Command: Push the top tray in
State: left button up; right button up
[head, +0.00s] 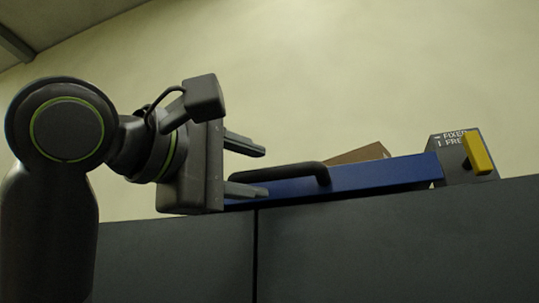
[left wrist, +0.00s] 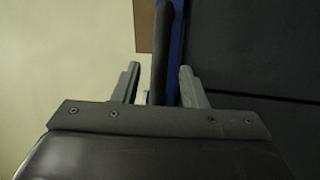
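The top tray (head: 385,175) shows in the head view as a long blue front lying along the top of a dark grey cabinet. A black bar handle (head: 290,170) stands out from its left part. My left gripper (head: 264,169) is at the left end of this handle with its two fingers apart. My right gripper is in neither view.
The grey cabinet (head: 400,245) fills the lower part of the head view, with a vertical seam. A brown box-like piece (head: 360,155) shows behind the tray front. At the right stands a grey plate marked FIXED and FRE (head: 450,160) with a yellow lever (head: 477,152).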

aim_at(263, 174)
pick_arm(q)
jog(key=p+x, duration=0.1)
jog(key=x, duration=0.3)
jog(key=shift+d, duration=0.1)
jog(key=shift+c, duration=0.5)
grip_shut()
